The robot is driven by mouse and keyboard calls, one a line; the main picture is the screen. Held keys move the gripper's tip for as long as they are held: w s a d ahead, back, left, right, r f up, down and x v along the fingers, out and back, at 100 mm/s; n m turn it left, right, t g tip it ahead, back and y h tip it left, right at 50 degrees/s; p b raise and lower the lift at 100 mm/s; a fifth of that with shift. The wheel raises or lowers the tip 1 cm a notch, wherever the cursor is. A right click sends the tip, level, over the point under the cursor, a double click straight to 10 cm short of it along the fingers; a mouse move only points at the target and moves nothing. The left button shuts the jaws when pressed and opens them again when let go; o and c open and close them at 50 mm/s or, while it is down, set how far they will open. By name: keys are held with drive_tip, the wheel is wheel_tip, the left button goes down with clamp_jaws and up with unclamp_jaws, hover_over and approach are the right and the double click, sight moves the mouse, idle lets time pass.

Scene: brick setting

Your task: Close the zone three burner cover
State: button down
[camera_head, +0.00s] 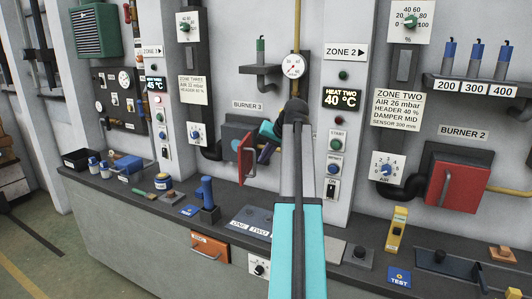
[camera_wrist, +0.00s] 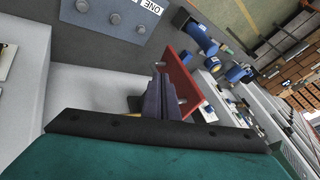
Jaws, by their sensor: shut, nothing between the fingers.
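The zone three burner cover (camera_head: 245,160) is a red panel under the BURNER 3 label (camera_head: 248,105). It stands swung out from the grey-blue burner housing (camera_head: 231,134), so it is open. In the wrist view the cover (camera_wrist: 186,84) is a red plate on the right side of my fingers. My gripper (camera_head: 262,156) is shut and empty, just right of the cover. In the wrist view its dark fingers (camera_wrist: 158,82) are together and overlap the cover's edge; I cannot tell whether they touch it. My arm hides part of the burner's right side.
The grey counter (camera_head: 340,224) runs below the burners. On it stand a blue-handled tool (camera_head: 208,192), a ONE/TWO plate (camera_head: 249,222) and a yellow block (camera_head: 397,228). The red burner 2 cover (camera_head: 463,185) is at right. A column with switches (camera_head: 333,167) stands behind my arm.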

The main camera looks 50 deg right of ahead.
sight(243, 172)
drive_tip(key=shift+w+a+f+p, duration=0.2)
drive_tip(key=shift+w+f+p, duration=0.3)
drive_tip(key=shift+w+f, duration=0.55)
drive_tip(key=shift+w+a+f+p, duration=0.25)
drive_tip(key=shift+w+f+p, duration=0.35)
drive_tip(key=shift+w, duration=0.8)
drive_tip(key=shift+w+a+f+p, duration=0.2)
drive_tip(key=shift+w+f+p, duration=0.25)
drive_tip(key=shift+w+f, duration=0.6)
drive_tip(key=shift+w+r, duration=0.1)
drive_tip(key=shift+r, duration=0.05)
